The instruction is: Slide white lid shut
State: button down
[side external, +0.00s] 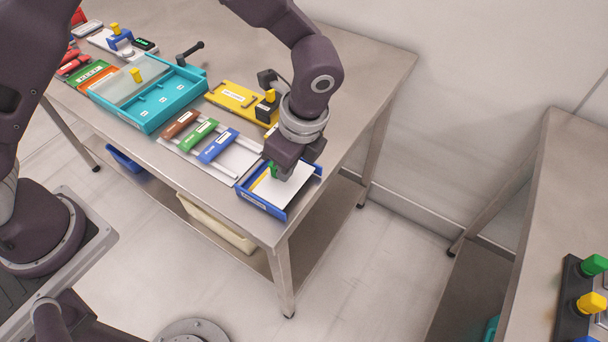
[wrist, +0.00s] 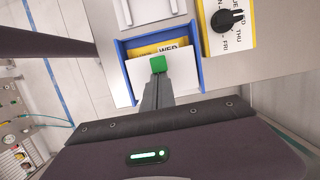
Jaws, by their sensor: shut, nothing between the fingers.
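A blue box (side external: 264,206) sits at the near right corner of the table. Its flat white lid (side external: 279,189) carries a green knob (wrist: 158,64). In the wrist view the white lid (wrist: 185,78) covers part of the blue box (wrist: 197,70). A yellow strip with "WED" on it (wrist: 168,48) shows uncovered beyond the lid's edge. My gripper (wrist: 157,82) is shut and empty, with its fingertips right beside the green knob. I cannot tell whether they touch it. In the side view my gripper (side external: 284,172) hides part of the lid and knob.
A rail board with brown, green and blue sliders (side external: 218,146) lies left of the box. A yellow board with a black knob (side external: 237,99) lies behind. A teal box (side external: 160,104) with a translucent lid stands further left. The table's edge is close on the box's near side.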

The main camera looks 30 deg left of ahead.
jog(key=shift+a, duration=2.3)
